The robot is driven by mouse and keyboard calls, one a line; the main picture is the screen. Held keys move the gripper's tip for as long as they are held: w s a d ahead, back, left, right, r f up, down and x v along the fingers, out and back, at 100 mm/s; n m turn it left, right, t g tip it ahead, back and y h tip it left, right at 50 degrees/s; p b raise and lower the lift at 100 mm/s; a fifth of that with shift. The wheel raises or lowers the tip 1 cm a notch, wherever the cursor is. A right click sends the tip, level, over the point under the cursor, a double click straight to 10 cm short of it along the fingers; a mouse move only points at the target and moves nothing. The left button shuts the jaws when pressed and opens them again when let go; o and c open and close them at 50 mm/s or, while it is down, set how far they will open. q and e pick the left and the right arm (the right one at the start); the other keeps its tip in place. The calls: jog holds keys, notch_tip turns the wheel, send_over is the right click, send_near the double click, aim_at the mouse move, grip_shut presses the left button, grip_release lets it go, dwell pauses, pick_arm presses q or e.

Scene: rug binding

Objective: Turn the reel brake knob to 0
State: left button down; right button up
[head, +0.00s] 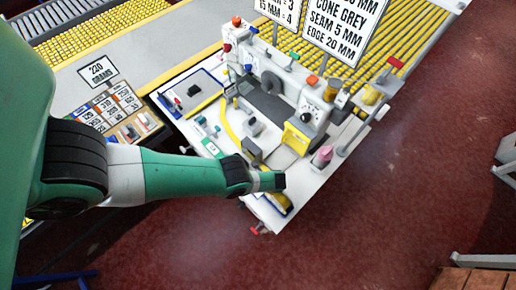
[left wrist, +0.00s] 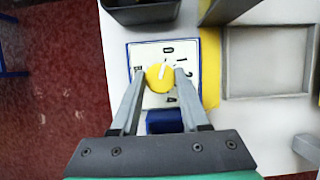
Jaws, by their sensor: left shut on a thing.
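The yellow reel brake knob (left wrist: 158,82) sits on a white dial plate (left wrist: 150,101) with a blue border in the left wrist view. A pale pointer line on the knob points up and slightly right in that view. My left gripper (left wrist: 161,75) is shut on the knob, one finger at each side. In the head view my left gripper (head: 270,181) is over the front end of the white table, and its fingers and the knob are hidden. My right gripper is not in view.
A grey tray (left wrist: 267,95) lies right of the dial, beside a yellow strip (left wrist: 210,70). A dark bin (left wrist: 142,14) is above it. A sewing machine (head: 275,85) stands behind on the table. Red floor (head: 400,200) lies open to the right.

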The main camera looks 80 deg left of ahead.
pick_arm(q)
jog(key=shift+c, duration=2)
grip_release()
jog(key=shift+r, duration=0.1)
jog(key=p+v, duration=0.9)
jog(key=v, duration=0.2)
jog(key=shift+r, duration=0.25)
jog(key=shift+d, duration=0.1)
jog(key=shift+w, duration=0.1)
